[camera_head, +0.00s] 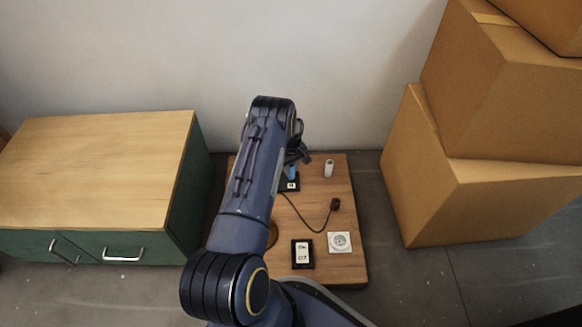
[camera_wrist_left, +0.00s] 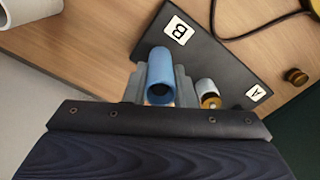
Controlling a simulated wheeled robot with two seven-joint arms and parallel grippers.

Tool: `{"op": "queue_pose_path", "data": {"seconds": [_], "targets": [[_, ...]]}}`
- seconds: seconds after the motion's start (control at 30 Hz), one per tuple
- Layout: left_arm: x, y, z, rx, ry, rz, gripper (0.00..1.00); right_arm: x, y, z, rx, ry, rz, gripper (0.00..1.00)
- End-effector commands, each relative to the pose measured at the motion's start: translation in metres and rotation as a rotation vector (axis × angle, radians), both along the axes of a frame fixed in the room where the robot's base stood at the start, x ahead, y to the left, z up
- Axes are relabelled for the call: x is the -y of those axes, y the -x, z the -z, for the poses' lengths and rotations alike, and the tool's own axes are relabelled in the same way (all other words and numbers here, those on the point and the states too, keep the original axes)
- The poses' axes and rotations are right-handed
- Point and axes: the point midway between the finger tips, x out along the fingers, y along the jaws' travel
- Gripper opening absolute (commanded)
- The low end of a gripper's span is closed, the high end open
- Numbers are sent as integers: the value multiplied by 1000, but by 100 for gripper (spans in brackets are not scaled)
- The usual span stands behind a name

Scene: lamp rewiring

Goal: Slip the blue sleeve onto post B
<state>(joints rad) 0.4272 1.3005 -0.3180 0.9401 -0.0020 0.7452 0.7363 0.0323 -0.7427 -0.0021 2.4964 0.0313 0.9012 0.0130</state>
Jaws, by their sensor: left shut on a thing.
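The blue sleeve (camera_wrist_left: 160,75) is a short hollow tube, held between the grey fingers of my left gripper (camera_wrist_left: 162,84). Its open near end faces the left wrist camera. In the head view a bit of the blue sleeve (camera_head: 291,172) shows under my left gripper (camera_head: 302,157). The black terminal board (camera_wrist_left: 205,55) lies beyond the sleeve, with the "B" label (camera_wrist_left: 178,30) close to the sleeve's far end. Post B itself is not visible, and I cannot tell whether the sleeve is around it. My right gripper is out of view.
A white, brass-ended post (camera_wrist_left: 209,93) stands beside the fingers. A white tube (camera_head: 328,168), black cord plug (camera_head: 335,203), white socket (camera_head: 340,242) and switch plate (camera_head: 302,253) lie on the wooden table (camera_head: 350,268). A cabinet (camera_head: 95,170) stands left, cardboard boxes (camera_head: 480,190) right.

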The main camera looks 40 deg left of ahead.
Motion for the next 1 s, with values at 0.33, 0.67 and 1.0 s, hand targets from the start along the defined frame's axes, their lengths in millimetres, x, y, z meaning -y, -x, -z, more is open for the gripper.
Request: {"op": "queue_pose_path", "data": {"seconds": [0.33,0.67,1.0], "targets": [[0,0,0,0,0,0,49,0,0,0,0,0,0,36],[0,-1,-12,1,-1,0,49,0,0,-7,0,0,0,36],[0,0,-68,0,-1,0,49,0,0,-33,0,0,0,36]]}}
